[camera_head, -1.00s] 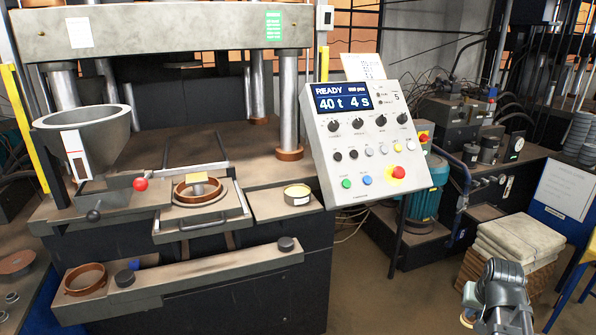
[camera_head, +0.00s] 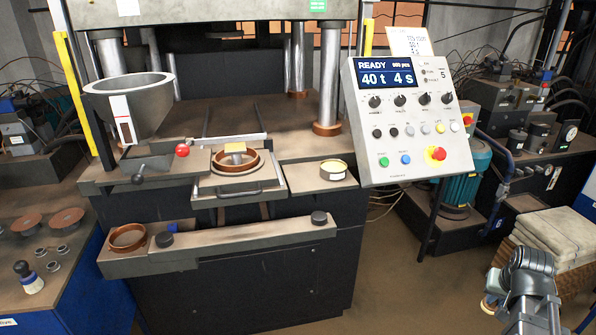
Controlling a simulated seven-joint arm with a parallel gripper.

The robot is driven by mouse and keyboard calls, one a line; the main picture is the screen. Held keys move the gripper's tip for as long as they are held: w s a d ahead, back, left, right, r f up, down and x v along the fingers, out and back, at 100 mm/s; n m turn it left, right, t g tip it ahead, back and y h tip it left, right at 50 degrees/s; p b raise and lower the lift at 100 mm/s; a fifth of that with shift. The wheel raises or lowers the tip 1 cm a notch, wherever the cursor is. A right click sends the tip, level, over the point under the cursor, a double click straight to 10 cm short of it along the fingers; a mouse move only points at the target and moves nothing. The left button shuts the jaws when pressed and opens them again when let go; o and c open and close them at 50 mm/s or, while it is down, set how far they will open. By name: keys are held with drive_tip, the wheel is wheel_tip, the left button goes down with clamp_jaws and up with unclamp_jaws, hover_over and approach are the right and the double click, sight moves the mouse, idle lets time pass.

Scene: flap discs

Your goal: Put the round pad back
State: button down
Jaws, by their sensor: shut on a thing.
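My gripper (camera_head: 492,303) is at the lower right edge of the picture, mostly hidden behind my own wrist. A small pale, round-edged thing, which looks like the round pad (camera_head: 488,307), shows at its left side, held low in front of the stacked sacks. Its full shape is hidden. A round tin (camera_head: 333,176) with a yellow inside stands on the ledge right of the press tray. My gripper is well apart from all of these.
The control panel (camera_head: 410,125) juts out between the press and my arm. A grey hopper (camera_head: 128,95) and a red-knobbed lever (camera_head: 182,151) stand at left. A lower shelf (camera_head: 240,233) holds another brown ring (camera_head: 127,237). Stacked sacks (camera_head: 555,235) lie at right.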

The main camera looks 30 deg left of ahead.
drive_tip(key=w+a+r+n+g+y, duration=0.1)
drive_tip(key=a+r+n, duration=0.3)
drive_tip(key=a+r, duration=1.05)
drive_tip(key=w+a+r+n+y, duration=0.1)
drive_tip(key=a+r+n, duration=0.35)
drive_tip(key=a, duration=1.95)
drive_tip(key=w+a+r+n+g+y, duration=0.1)
drive_tip(key=a+r+n, duration=0.1)
drive_tip(key=a+r, duration=1.35)
drive_tip(key=shift+s+a+f+n+g+y, duration=0.15)
drive_tip(key=shift+s+a+f+n, duration=0.3)
drive_tip(key=shift+f, duration=1.95)
drive_tip(key=shift+s+a+f+n+g+y, duration=0.1)
drive_tip(key=shift+s+a+f+n, duration=0.3)
drive_tip(key=shift+f, duration=1.95)
drive_tip(key=shift+s+a+f+n+g+y, duration=0.15)
drive_tip(key=shift+a+f+n, duration=0.4)
drive_tip(key=shift+f, duration=1.85)
drive_tip(key=shift+a+f, duration=0.1)
drive_tip(key=shift+f, duration=0.05)
drive_tip(key=c, duration=1.1)
unclamp_jaws()
